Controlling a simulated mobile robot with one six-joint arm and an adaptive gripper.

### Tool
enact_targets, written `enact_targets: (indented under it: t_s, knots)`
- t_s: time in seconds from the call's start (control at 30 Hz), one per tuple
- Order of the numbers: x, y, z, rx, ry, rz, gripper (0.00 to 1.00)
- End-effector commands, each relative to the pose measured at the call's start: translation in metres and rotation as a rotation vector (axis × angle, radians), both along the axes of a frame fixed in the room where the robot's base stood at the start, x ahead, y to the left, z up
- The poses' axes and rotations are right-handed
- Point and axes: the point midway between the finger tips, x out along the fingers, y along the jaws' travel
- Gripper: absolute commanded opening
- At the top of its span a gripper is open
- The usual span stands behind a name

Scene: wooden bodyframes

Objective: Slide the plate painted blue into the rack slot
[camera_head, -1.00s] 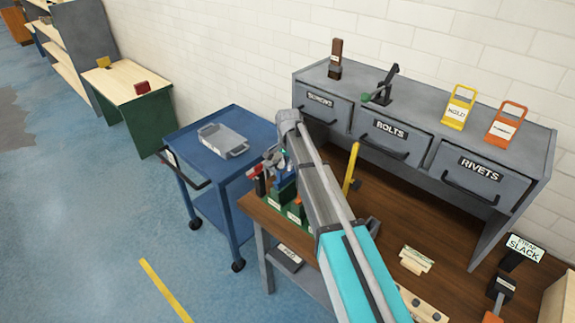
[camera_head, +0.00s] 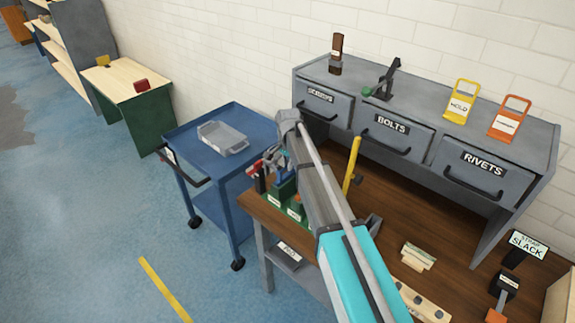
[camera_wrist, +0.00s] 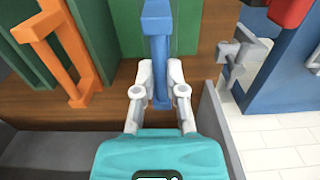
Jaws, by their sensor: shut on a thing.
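In the wrist view, my gripper (camera_wrist: 159,82) is shut on an upright blue bar (camera_wrist: 157,45), which looks like the handle of the blue plate. The plate's body is mostly hidden behind the bar and fingers. Green panels (camera_wrist: 120,30) stand behind and left of it, one with an orange handle (camera_wrist: 62,60). In the head view, my gripper is at the bench's left end, largely hidden by my arm. Green blocks with white labels (camera_head: 284,205) stand below it there. I cannot tell which opening is the rack slot, or whether the plate is in it.
A grey clamp-like part (camera_wrist: 238,55) and a red part (camera_wrist: 290,10) are close right of my gripper. A blue cart (camera_head: 180,135) with a grey tray (camera_head: 222,138) stands left of the wooden bench (camera_head: 385,215). A yellow upright handle (camera_head: 352,165) stands right of my arm.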

Motion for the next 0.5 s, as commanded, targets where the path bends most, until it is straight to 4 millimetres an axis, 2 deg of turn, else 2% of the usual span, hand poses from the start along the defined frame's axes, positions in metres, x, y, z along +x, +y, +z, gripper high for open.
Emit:
enact_targets:
  t_s: [0.27,0.3,0.5]
  knots:
    - [0.0,0.0,-0.0058,0.0,0.0,0.0,0.0]
    - [0.0,0.0,-0.0057,0.0,0.0,0.0,0.17]
    - [0.0,-0.0001,-0.0049,0.0,0.0,0.0,0.54]
